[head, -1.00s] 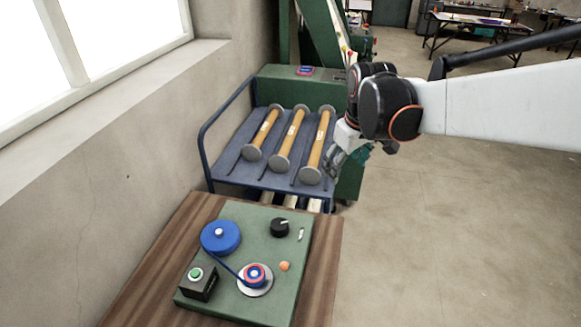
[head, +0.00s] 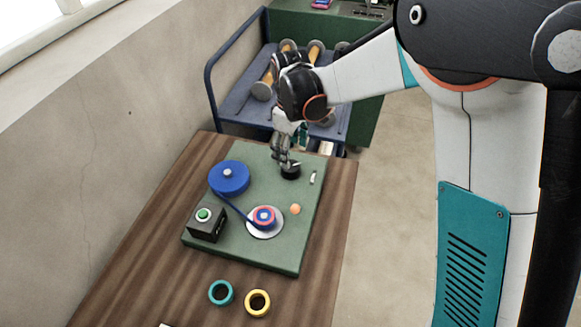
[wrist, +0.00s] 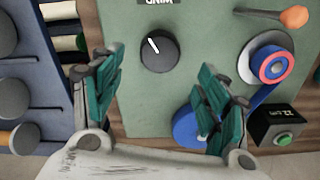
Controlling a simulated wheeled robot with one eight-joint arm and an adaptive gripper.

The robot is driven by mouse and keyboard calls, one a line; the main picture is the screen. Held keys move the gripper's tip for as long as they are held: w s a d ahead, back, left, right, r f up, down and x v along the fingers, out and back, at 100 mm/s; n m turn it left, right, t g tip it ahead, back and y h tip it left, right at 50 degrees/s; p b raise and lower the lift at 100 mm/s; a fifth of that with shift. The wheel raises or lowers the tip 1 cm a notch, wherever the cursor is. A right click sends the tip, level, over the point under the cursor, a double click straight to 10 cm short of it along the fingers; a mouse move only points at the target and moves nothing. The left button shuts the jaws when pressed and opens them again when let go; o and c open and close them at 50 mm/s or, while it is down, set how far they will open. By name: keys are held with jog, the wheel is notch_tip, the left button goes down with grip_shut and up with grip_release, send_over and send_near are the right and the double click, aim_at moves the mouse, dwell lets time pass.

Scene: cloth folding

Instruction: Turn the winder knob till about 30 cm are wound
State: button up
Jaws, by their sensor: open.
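The black winder knob (head: 291,173) with a white pointer line sits on the green board (head: 270,245). It also shows in the wrist view (wrist: 159,51), near an upside-down WIND label (wrist: 158,2). My gripper (head: 281,155) is over the knob in the head view. In the wrist view its teal fingers (wrist: 158,95) are spread and empty, with the knob ahead between them, apparently untouched. A blue strip runs from the blue reel (head: 229,177) to the red-and-blue spool (head: 264,216). The black box (wrist: 280,125) with a green button has a display that seems to read 22 cm.
The board lies on a wooden table (head: 135,240). An orange ball-shaped handle (head: 295,209) stands near the spool. A teal ring (head: 221,292) and a yellow ring (head: 257,302) lie in front. A blue trolley (head: 235,100) with rollers stands behind; a wall is at left.

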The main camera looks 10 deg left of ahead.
aim_at(291, 169)
notch_tip(291, 169, down, 7)
jog(key=shift+f+b, duration=0.1)
jog(key=shift+b, duration=0.9)
jog(key=shift+c, duration=0.3)
jog(key=c, duration=1)
